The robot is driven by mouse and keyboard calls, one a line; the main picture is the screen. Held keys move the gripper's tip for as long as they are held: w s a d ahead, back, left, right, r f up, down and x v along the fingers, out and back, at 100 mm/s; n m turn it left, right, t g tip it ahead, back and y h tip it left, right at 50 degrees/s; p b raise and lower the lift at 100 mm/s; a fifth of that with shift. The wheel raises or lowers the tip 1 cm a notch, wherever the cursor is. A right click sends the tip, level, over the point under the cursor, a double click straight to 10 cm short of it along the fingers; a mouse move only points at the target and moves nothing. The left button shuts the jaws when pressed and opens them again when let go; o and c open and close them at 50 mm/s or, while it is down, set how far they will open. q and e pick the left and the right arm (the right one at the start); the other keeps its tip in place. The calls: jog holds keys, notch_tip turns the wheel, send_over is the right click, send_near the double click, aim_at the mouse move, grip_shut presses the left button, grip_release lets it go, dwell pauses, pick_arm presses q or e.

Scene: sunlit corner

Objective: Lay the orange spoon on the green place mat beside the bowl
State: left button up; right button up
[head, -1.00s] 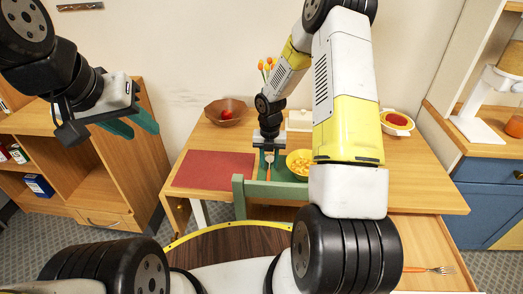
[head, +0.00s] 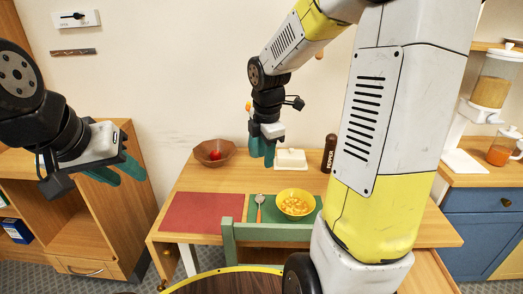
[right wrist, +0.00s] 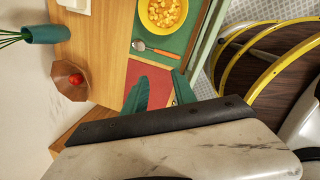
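The orange spoon (head: 260,207) lies on the left part of the green place mat (head: 273,214), just left of the yellow bowl (head: 295,203) of yellow food. In the right wrist view the spoon (right wrist: 160,52) lies flat, its metal end and orange handle both on the mat (right wrist: 182,42), apart from the bowl (right wrist: 163,10). My right gripper (head: 263,152) is raised above the table behind the mat. Its fingers (right wrist: 158,92) are apart with nothing between them. My left gripper (head: 122,172) is open and empty at the left, away from the table.
A red mat (head: 203,211) lies left of the green one. A brown bowl (head: 213,152) with a red item, a white butter dish (head: 291,158) and a pepper mill (head: 329,153) stand behind. A green chair back (head: 275,232) stands at the table's front edge.

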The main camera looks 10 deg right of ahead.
jog(key=s+a+r+m+t+y, duration=0.1)
jog(key=s+r+m+t, duration=0.1)
jog(key=s+r+m, duration=0.3)
jog(key=s+a+r+m+t+y, duration=0.1)
jog(key=s+r+m, duration=0.4)
jog(key=s+m, duration=0.7)
jog(key=m+t, duration=0.1)
jog(key=m, duration=0.1)
jog(key=shift+a+r+m, duration=0.2)
jog(key=shift+r+m, duration=0.15)
jog(key=shift+m, duration=0.05)
